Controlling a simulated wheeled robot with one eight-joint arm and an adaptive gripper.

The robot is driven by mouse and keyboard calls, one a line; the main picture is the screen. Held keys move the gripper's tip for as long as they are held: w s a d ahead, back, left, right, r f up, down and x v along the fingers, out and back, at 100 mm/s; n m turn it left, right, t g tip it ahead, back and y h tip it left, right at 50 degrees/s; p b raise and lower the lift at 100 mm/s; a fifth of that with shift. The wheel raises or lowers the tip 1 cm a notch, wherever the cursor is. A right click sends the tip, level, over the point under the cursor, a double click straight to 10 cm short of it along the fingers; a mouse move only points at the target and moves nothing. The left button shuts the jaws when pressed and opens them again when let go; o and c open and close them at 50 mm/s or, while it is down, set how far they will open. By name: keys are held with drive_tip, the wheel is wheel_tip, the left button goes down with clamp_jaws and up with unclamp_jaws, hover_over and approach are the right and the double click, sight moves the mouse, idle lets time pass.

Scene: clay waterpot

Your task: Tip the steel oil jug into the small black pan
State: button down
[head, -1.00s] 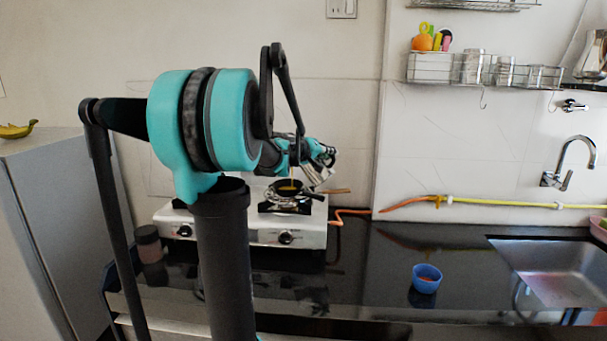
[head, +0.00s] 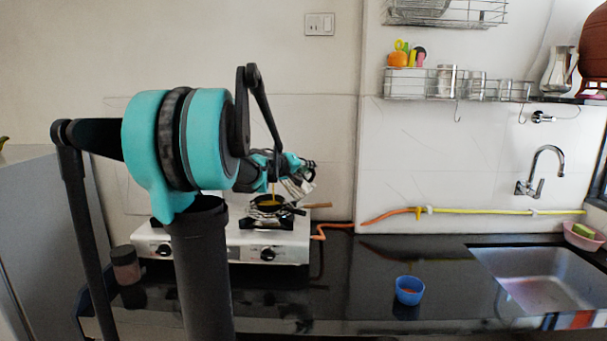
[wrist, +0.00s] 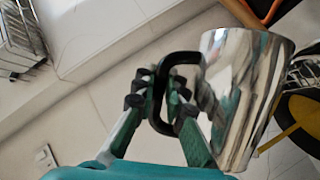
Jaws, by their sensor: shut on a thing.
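My gripper (wrist: 160,98) is shut on the black handle (wrist: 165,72) of the steel oil jug (wrist: 240,92). In the head view my gripper (head: 287,166) holds the jug (head: 298,186) tilted above the stove, partly hidden by my arm. The small black pan (head: 264,204) sits on the stove's right burner below it.
The white stove (head: 290,250) stands on the black counter (head: 350,290). A blue bowl (head: 409,291) is on the counter, and a dark jar (head: 125,265) stands left of the stove. The sink (head: 545,290) is at right. An orange hose (head: 390,215) runs along the wall.

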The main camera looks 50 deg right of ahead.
idle(0.3)
drive_tip(key=shift+s+d+r+m, duration=0.15)
drive_tip(key=shift+r+m, duration=0.1)
drive_tip(key=shift+r, duration=0.3)
drive_tip(key=shift+s+a+r+m, duration=0.1)
drive_tip(key=shift+r+m, duration=0.15)
drive_tip(key=shift+r, duration=0.25)
drive_tip(key=shift+f, duration=0.25)
drive_tip(key=shift+s+d+r+m+t+y, duration=0.15)
drive_tip(key=shift+s+r+m+t+y, duration=0.15)
drive_tip(key=shift+r+m+t+y, duration=0.5)
drive_tip(key=shift+w+f+h, duration=0.15)
drive_tip(key=shift+f+h, duration=0.15)
drive_tip(key=shift+f, duration=0.05)
